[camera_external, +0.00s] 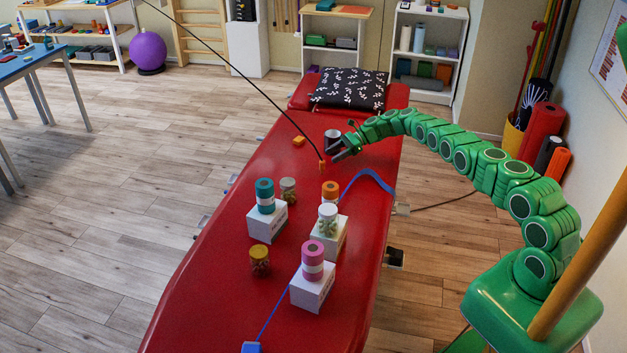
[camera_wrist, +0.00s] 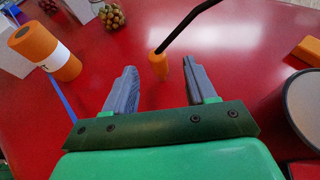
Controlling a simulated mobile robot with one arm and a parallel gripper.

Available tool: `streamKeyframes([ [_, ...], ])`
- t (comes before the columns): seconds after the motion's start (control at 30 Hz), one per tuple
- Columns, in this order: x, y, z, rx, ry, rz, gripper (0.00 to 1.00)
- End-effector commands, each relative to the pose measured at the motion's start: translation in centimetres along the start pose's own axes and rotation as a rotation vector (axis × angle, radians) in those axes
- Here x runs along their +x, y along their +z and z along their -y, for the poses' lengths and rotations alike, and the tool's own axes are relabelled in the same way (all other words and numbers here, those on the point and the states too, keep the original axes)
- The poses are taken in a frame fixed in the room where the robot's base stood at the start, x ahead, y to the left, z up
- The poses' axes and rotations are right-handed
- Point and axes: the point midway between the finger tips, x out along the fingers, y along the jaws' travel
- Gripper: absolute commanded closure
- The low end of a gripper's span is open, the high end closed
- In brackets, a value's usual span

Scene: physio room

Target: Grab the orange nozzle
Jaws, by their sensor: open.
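The orange nozzle (camera_external: 321,166) is a small orange piece at the lower end of a thin black hose (camera_external: 245,76), over the red treatment table (camera_external: 200,305). In the wrist view the nozzle (camera_wrist: 161,68) shows between and beyond my two grey fingertips, with the black hose (camera_wrist: 190,22) rising to the upper right. My gripper (camera_external: 338,150) is close above and to the right of the nozzle in the external view. In the wrist view my gripper (camera_wrist: 158,76) is open, with nothing between its fingers. I cannot tell whether the nozzle touches the table.
An orange block (camera_external: 299,141) and a dark cup (camera_external: 332,137) are near my gripper; the cup (camera_wrist: 305,105) is close on the right. Nearer the camera stand an orange-and-white roll (camera_external: 330,189), teal (camera_external: 265,192) and pink (camera_external: 312,255) rolls on white boxes, and jars (camera_external: 260,260).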

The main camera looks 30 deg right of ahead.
Motion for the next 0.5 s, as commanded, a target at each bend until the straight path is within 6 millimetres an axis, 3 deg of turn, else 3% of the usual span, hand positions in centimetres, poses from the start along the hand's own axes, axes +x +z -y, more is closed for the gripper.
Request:
streamKeyframes([
  [0.27,2.0,-0.1,-0.1,0.001,0.0,-0.001,0.44],
  [0.5,5.1,-0.2,-0.5,0.0,0.001,-0.001,0.44],
])
